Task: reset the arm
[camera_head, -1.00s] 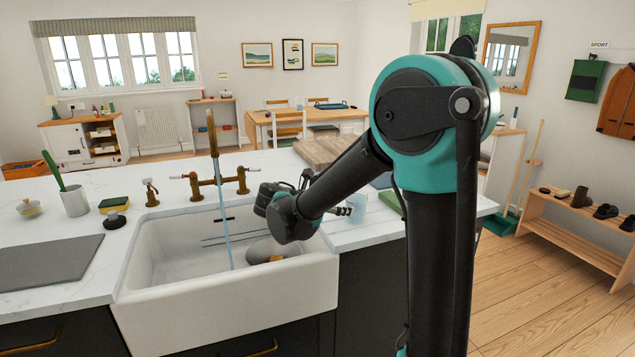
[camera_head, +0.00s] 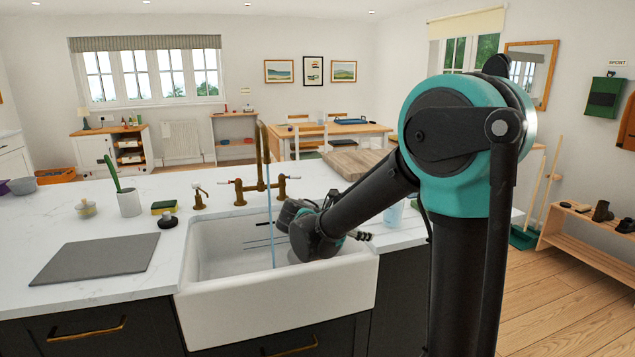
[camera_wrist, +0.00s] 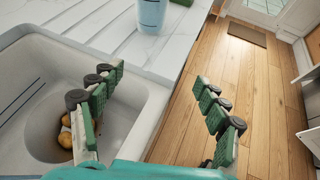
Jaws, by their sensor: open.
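My arm bends over the white sink (camera_head: 275,305) in the head view. Its forearm slopes down to the left, and its lower joints hide the sink's right part. In the wrist view my gripper (camera_wrist: 160,78) is open and empty. Its green-padded fingers are wide apart, the left one over the sink and the right one over the wooden floor. The jaws touch nothing that I can see.
Brown round items (camera_wrist: 66,132) lie in the sink in the wrist view. A pale blue cup (camera_wrist: 152,14) stands on the counter. A brass tap (camera_head: 262,165) rises behind the sink with water running. Open floor (camera_head: 545,300) lies at the right.

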